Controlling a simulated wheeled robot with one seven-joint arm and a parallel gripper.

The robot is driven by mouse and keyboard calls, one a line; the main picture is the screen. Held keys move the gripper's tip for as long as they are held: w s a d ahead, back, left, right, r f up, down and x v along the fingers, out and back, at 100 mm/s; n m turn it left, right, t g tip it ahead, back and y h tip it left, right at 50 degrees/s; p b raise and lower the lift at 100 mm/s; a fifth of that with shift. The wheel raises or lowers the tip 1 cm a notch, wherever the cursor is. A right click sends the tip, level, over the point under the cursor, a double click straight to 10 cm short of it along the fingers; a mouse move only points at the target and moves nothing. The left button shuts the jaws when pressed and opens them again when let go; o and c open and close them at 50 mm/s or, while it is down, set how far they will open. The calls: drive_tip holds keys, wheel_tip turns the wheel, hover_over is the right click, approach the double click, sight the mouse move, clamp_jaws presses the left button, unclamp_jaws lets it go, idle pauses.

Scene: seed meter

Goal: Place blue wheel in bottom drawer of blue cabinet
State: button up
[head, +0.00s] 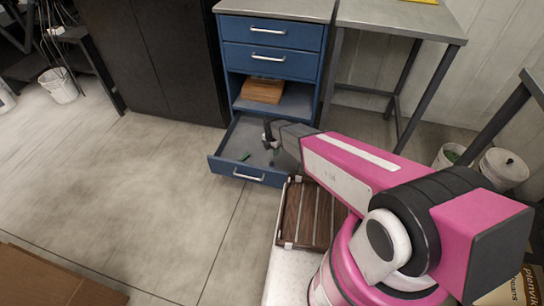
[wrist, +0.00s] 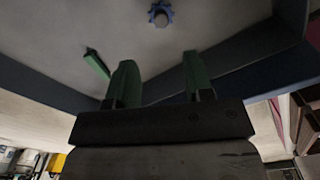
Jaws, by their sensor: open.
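The blue cabinet (head: 268,65) stands at the top middle of the head view. Its bottom drawer (head: 217,160) is pulled out. My gripper (head: 269,140) is over the drawer, pointing down into it. In the wrist view its two green fingers (wrist: 158,72) are apart with nothing between them. The blue wheel (wrist: 161,14) lies on the grey drawer floor, beyond the fingertips and apart from them. I cannot make out the wheel in the head view.
A small green item (head: 245,156) lies in the drawer; it also shows in the wrist view (wrist: 97,62). A brown box (head: 262,90) sits on the open shelf above. A slatted wooden tray (head: 313,215) is beside my arm.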

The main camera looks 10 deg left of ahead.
drive_tip(key=s+d+r+m, duration=0.2)
drive_tip(key=d+r+m, duration=1.2)
drive_tip(key=d+r, duration=0.4)
drive_tip(key=s+d+r+m, duration=0.4)
drive_tip(key=d+r+m, duration=0.2)
drive_tip(key=d+m, duration=0.2)
drive_tip(key=s+d+r+m, duration=0.5)
drive_tip(key=d+r+m, duration=0.1)
drive_tip(key=d, duration=0.4)
drive_tip(key=shift+m, duration=0.9)
drive_tip(key=shift+f, duration=0.1)
